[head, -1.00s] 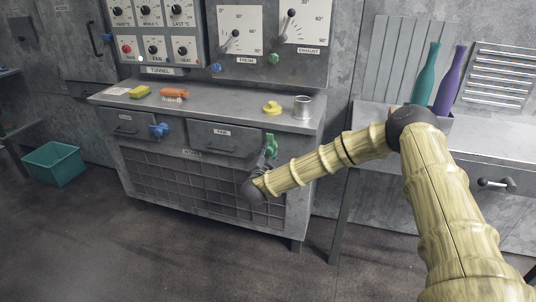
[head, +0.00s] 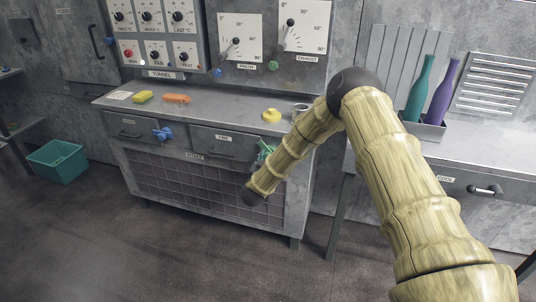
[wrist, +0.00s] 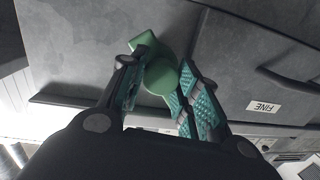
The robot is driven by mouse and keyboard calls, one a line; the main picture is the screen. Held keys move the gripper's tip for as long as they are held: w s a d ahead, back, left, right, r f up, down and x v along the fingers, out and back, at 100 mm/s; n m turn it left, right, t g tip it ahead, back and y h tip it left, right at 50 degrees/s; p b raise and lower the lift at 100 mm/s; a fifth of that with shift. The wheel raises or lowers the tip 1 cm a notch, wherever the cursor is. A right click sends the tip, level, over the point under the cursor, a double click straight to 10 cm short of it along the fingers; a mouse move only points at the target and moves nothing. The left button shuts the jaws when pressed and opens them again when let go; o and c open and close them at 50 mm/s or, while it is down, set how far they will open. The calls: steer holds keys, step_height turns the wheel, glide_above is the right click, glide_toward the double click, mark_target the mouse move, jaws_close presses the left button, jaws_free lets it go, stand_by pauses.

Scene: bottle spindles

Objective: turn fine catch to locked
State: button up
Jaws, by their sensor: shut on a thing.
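The fine catch is a green turning handle (head: 265,149) at the right end of the drawer front (head: 222,146) labelled FINE. In the head view my arm partly covers it, and its top leans left. In the wrist view the green catch (wrist: 158,78) sits between the teal-padded fingers of my gripper (wrist: 163,66). My gripper is shut on it. The FINE label (wrist: 264,107) appears upside down to the right there. My gripper is mostly hidden behind my arm in the head view.
A blue catch (head: 162,133) is on the left drawer. A sponge (head: 142,97), an orange brush (head: 177,98), a yellow object (head: 271,115) and a metal cup (head: 301,108) stand on the bench top. Two bottles (head: 419,90) stand at right. The floor in front is clear.

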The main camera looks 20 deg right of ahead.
steer(key=shift+s+f+n+g+h+p, duration=0.15)
steer(key=shift+n+p, duration=0.35)
steer(key=shift+n, duration=0.95)
steer(key=shift+w+n+g+h+p, duration=0.1)
steer(key=shift+n+g+p, duration=0.3)
steer(key=shift+n, duration=1.1)
steer(key=shift+s+f+n+g+h+p, duration=0.15)
steer(key=shift+n+p, duration=0.45)
steer(key=shift+n, duration=0.85)
steer(key=shift+d, duration=0.1)
steer(key=o, duration=1)
steer(key=shift+w+r, duration=0.1)
steer(key=shift+r, duration=0.05)
steer(key=v, duration=1.2)
